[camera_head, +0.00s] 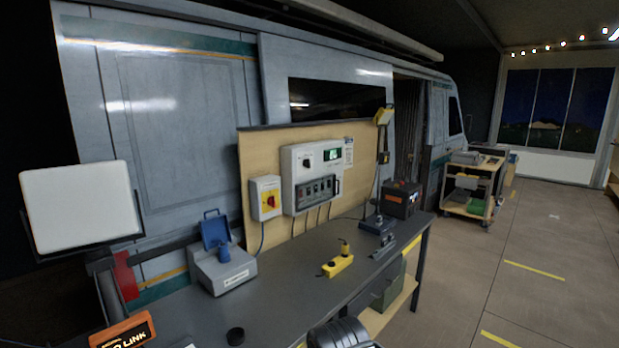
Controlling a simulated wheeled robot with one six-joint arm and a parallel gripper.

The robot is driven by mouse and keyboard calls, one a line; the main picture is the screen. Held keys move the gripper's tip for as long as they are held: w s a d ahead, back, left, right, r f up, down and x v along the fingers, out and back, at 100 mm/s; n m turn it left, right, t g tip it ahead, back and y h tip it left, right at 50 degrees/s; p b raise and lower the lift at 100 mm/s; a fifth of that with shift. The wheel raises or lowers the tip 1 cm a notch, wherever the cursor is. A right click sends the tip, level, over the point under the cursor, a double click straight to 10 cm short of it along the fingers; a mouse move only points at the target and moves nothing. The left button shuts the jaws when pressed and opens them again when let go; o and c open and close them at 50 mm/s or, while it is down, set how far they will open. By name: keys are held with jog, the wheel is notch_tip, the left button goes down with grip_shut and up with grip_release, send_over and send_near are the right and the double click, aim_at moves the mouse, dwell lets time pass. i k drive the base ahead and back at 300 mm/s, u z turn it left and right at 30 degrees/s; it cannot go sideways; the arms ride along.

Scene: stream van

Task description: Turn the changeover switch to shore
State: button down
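A white electrical panel (289,170) is mounted on the wooden backboard above the bench. It has a small dark rotary knob (307,161) at upper left, which looks like the changeover switch. Its position and markings are too small to read. A lit green display (333,155) is right of the knob, and a row of breakers (317,190) is below. A separate grey box with a red-on-yellow rotary handle (270,201) hangs to the left. My gripper is not in view. A dark rounded part at the bottom edge may be mine; I cannot tell.
The bench front is mostly clear. A trolley (470,190) stands beyond; floor at right is free.

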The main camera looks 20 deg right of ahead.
aim_at(307, 164)
jog(key=z, duration=1.9)
jog(key=i, duration=2.15)
jog(key=u, duration=3)
